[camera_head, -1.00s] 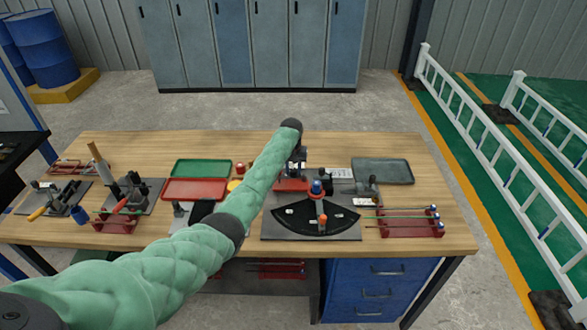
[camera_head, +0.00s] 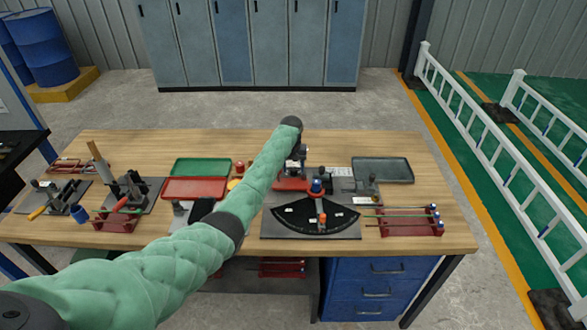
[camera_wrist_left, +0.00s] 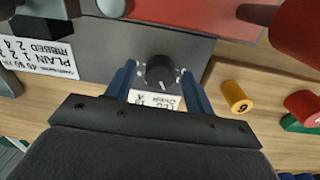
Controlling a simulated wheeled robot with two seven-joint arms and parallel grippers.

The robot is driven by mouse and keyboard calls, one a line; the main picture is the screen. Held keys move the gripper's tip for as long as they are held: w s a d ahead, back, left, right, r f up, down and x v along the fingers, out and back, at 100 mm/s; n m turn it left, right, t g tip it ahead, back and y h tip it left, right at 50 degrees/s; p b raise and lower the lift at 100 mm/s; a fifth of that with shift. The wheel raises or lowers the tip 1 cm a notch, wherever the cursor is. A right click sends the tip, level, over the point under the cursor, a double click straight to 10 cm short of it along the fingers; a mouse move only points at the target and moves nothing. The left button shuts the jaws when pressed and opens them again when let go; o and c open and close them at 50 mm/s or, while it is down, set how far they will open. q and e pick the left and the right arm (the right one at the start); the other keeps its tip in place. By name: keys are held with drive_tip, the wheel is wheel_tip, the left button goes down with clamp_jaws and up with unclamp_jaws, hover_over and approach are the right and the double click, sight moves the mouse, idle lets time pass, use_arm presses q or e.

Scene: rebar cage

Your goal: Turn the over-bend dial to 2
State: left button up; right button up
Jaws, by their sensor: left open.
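The over-bend dial (camera_wrist_left: 160,73) is a small black round knob on a grey plate in the left wrist view. A white printed label (camera_wrist_left: 153,100) lies beside it, partly covered by my gripper, and I cannot read the dial's setting. My left gripper (camera_wrist_left: 160,80) is open, with one blue finger on each side of the knob. I cannot tell whether the fingers touch it. In the head view my left gripper (camera_head: 297,165) is over the bender at the back of the bench, and the dial cannot be made out there. My right gripper is not in view.
A white card with "PLAIN" and "RIBBED" rows (camera_wrist_left: 42,45) lies near the dial. A yellow cylinder (camera_wrist_left: 235,97) and red parts stand close on the right. The bender's black fan-shaped scale (camera_head: 290,217), a red tray (camera_head: 195,188) and a grey tray (camera_head: 383,171) are on the bench.

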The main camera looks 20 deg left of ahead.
sight(294, 169)
use_arm(q)
drive_tip(key=shift+r, duration=0.4)
wheel_tip(294, 169, up, 4)
drive_tip(key=shift+a+f+b, duration=0.1)
drive_tip(key=shift+b, duration=1.1)
drive_tip(key=shift+r+b, duration=0.3)
drive_tip(key=shift+r, duration=1.15)
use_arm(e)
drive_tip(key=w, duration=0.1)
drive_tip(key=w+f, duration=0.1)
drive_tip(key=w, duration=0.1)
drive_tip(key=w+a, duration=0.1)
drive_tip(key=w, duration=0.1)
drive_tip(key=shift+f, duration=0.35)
